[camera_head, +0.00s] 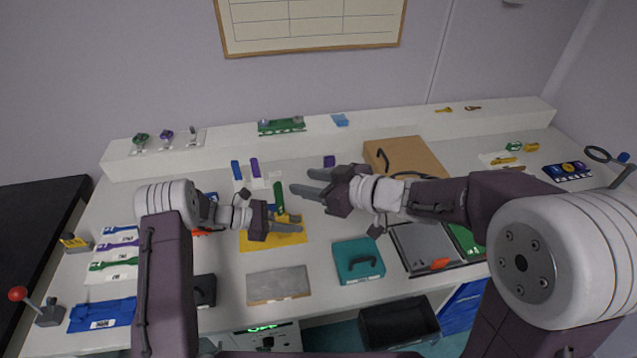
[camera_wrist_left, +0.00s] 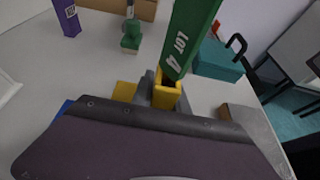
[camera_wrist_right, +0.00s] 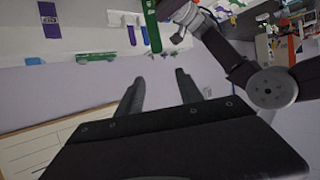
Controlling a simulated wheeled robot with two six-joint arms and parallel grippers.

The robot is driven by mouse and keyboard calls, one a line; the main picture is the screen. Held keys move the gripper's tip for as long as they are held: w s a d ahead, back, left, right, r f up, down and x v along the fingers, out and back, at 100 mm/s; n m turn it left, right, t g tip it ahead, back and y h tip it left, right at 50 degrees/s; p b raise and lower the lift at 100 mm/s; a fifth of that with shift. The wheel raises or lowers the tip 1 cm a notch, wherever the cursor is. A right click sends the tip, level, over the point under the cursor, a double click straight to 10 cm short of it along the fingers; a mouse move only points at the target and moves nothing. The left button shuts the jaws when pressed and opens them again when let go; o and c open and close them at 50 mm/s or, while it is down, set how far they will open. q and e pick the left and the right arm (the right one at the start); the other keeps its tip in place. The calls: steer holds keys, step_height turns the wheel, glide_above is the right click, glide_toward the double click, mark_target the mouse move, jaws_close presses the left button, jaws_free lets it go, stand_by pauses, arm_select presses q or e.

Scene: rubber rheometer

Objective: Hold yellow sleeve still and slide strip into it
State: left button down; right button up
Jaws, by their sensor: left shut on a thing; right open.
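My left gripper (camera_head: 301,228) is shut on the yellow sleeve (camera_wrist_left: 167,95), holding it above the yellow mat (camera_head: 270,242). The sleeve is mostly hidden by the fingers in the head view. A green strip (camera_wrist_left: 190,40) marked "LOT 4" stands upright with its lower end at the sleeve's mouth, seemingly inside it; how deep I cannot tell. The strip also shows in the head view (camera_head: 279,196) and the right wrist view (camera_wrist_right: 151,25). My right gripper (camera_head: 298,181) is open and empty, apart from the strip, above and to its right.
Blue and purple strips (camera_head: 255,168) stand behind the mat. A teal case (camera_head: 358,261) and a grey plate (camera_head: 279,285) lie toward the front. A cardboard box (camera_head: 405,158) is at the back right. My right arm spans the table's right half.

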steer(key=v, duration=0.3)
steer(key=shift+s+d+r, duration=0.1)
steer(key=shift+s+d, duration=0.05)
steer(key=w+d+f+m+t+h, duration=0.1)
steer(key=d+f+m+h, duration=0.35)
steer(key=d, duration=0.25)
steer(key=w+d+f+m+h, duration=0.1)
steer(key=d+f+m+h, duration=0.2)
steer(key=d+f+h, duration=0.35)
steer(key=s+d+f+m+g, duration=0.1)
steer(key=s+f+g, duration=0.3)
steer(key=s, duration=0.4)
steer(key=s+d+f+m+g, duration=0.2)
steer(key=s+f+g, duration=0.2)
steer(key=s, duration=0.4)
steer(key=shift+d+f, duration=0.15)
steer(key=shift+d, duration=0.2)
steer(key=shift+c, duration=0.2)
